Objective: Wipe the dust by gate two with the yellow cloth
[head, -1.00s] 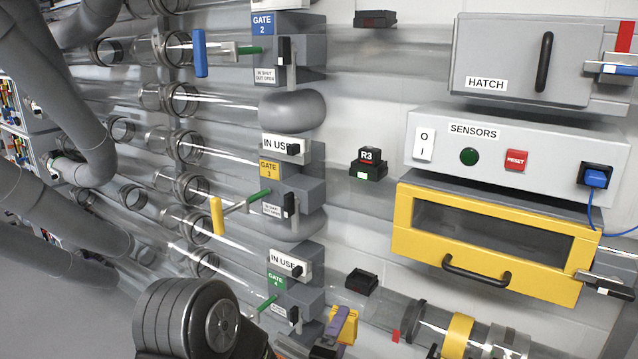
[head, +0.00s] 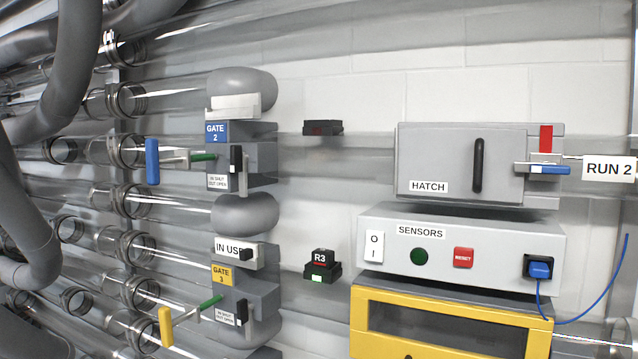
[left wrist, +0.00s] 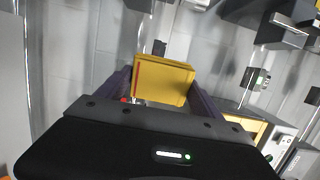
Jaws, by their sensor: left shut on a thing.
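Gate two is a grey housing (head: 255,160) with a blue GATE 2 label (head: 216,132), left of centre in the head view. A blue-handled lever (head: 152,161) sticks out to its left. I cannot make out any dust by it. My left gripper (left wrist: 160,88) shows only in the left wrist view, its dark fingers on both sides of the yellow cloth (left wrist: 162,80). It is shut on the cloth, which looks like a folded square pad. My left gripper is outside the head view, so its distance from gate two is unclear there. My right gripper is not in view.
Gate three (head: 250,295) with its yellow lever (head: 166,327) sits below. Clear tubes run across the wall. To the right are the grey hatch (head: 450,160), the sensors box (head: 455,250) and a yellow-framed box (head: 540,342). A small black unit (head: 323,128) sits right of gate two.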

